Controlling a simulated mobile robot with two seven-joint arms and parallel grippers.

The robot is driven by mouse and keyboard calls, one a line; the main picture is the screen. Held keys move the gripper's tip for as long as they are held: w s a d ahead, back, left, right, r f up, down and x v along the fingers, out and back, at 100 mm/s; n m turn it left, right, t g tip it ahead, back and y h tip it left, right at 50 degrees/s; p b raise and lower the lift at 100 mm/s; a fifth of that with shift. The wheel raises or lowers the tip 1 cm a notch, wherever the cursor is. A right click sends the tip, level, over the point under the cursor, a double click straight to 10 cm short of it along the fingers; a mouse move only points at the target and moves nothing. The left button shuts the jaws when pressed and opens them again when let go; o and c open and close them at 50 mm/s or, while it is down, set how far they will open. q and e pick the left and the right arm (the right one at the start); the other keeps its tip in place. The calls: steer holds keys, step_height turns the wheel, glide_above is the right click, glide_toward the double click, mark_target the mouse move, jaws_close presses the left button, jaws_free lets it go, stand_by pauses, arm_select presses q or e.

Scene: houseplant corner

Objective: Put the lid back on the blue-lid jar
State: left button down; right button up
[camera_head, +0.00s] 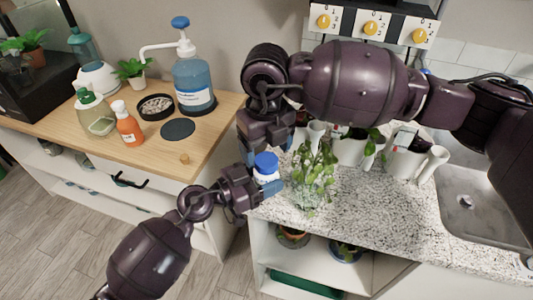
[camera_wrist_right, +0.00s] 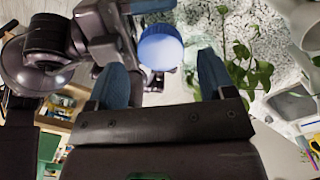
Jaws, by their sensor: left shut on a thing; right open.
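The blue lid (camera_head: 266,160) is on top of the small white jar (camera_head: 267,176), near the front left corner of the granite counter. I cannot tell whether it is fully seated. My left gripper (camera_head: 264,187) is shut on the white jar from the left, below the lid. My right gripper (camera_head: 266,146) is just above the lid, fingers pointing down, open and empty. In the right wrist view the round blue lid (camera_wrist_right: 160,48) lies just beyond the two open blue fingers of my right gripper (camera_wrist_right: 160,68), apart from them. Most of the jar's body is hidden there.
A leafy plant in a glass vessel (camera_head: 312,180) stands close right of the jar. White pots (camera_head: 352,149) stand behind it. The wooden counter (camera_head: 215,140) at left holds a blue pump bottle (camera_head: 194,85), an orange bottle (camera_head: 128,125) and a dark disc (camera_head: 178,129).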

steer(key=shift+r, duration=0.9)
steer(key=shift+c, duration=0.3)
